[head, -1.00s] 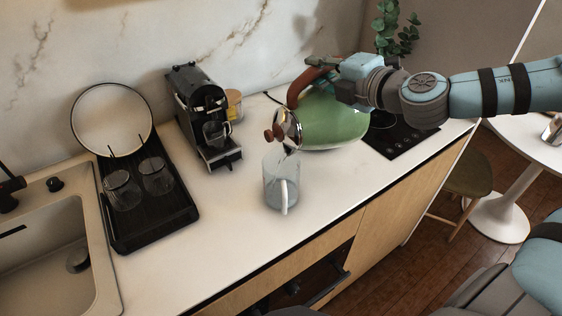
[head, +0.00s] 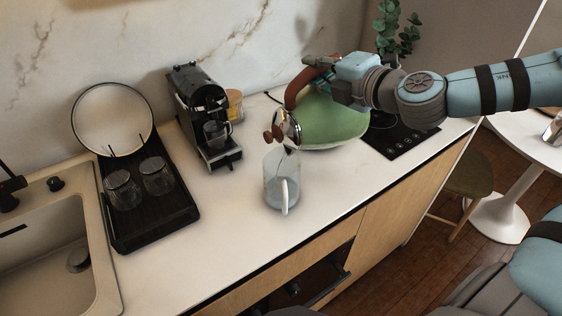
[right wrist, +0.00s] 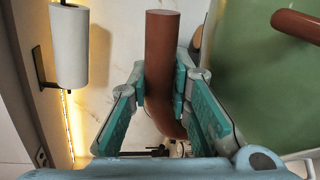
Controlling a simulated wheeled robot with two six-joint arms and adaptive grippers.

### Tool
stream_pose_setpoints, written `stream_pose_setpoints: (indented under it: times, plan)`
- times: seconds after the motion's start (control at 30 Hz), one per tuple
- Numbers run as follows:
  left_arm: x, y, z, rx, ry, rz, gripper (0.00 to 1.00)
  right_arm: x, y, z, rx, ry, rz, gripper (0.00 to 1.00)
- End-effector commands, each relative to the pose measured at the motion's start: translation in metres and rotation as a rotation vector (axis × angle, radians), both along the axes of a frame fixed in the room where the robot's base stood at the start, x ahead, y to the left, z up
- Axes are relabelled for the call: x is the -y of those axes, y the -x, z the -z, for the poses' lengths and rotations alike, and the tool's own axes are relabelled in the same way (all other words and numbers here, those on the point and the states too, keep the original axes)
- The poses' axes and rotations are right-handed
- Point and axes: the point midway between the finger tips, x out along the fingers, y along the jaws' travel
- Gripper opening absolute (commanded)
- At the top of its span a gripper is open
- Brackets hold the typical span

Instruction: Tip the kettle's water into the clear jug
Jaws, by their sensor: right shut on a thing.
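The green kettle (head: 330,120) is tipped toward the left above the counter, its steel lid (head: 287,127) with a brown knob facing the jug. My right gripper (head: 322,76) is shut on the kettle's brown handle (right wrist: 163,60), which also shows between the fingers in the right wrist view. The clear jug (head: 271,180) stands upright on the counter below the lid end, with its handle toward me. A thin stream seems to run down into the jug, and bluish water lies in its lower part. The kettle's spout is hard to make out. My left gripper is not in view.
A coffee machine (head: 203,115) with a glass cup stands behind and left of the jug. A black drying tray (head: 150,222) with two glasses and a plate lies by the sink (head: 45,250). A black hob (head: 402,141) is at right. The counter in front of the tray's right side is clear.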

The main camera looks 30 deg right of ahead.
Motion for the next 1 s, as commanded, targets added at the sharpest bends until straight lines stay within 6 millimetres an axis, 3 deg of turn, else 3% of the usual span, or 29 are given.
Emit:
stream_pose_setpoints:
  times: [1.0]
  plan:
    - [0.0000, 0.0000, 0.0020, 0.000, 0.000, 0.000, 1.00, -0.0006, 0.0047, -0.0052, 0.008, 0.067, 0.016, 0.00]
